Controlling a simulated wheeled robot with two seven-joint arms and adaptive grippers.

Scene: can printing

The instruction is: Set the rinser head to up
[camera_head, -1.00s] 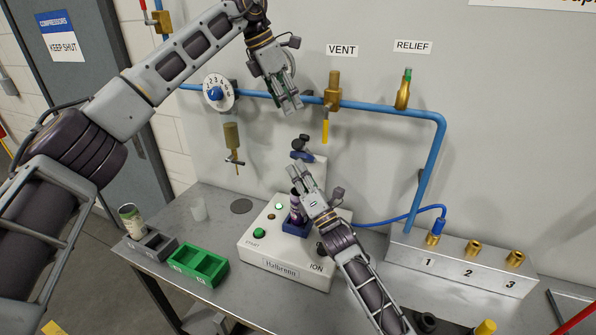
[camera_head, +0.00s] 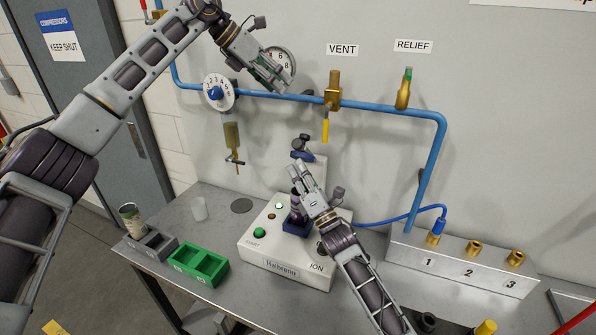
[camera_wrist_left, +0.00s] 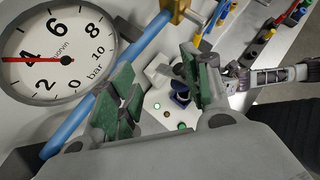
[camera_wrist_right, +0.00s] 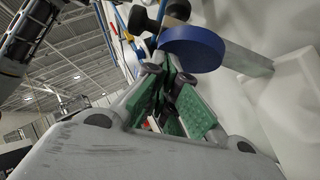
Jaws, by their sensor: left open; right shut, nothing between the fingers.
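The rinser is a white machine (camera_head: 262,250) marked Halbrenn and ION on the bench. A head with a black knob (camera_head: 302,142) and a blue disc sits at the top of its rear post, raised above a blue nest (camera_head: 296,228). The blue disc (camera_wrist_right: 192,48) shows large in the right wrist view. My right gripper (camera_head: 299,172) is shut and empty, just below the head; I cannot tell whether it touches it. A dark purple item behind it is partly hidden. My left gripper (camera_head: 275,86) is open, high by the wall, in front of the gauge.
A blue pipe (camera_head: 385,109) crosses the wall with a numbered dial (camera_head: 218,93) and brass valves. The pressure gauge (camera_wrist_left: 65,35) is beside my left gripper.

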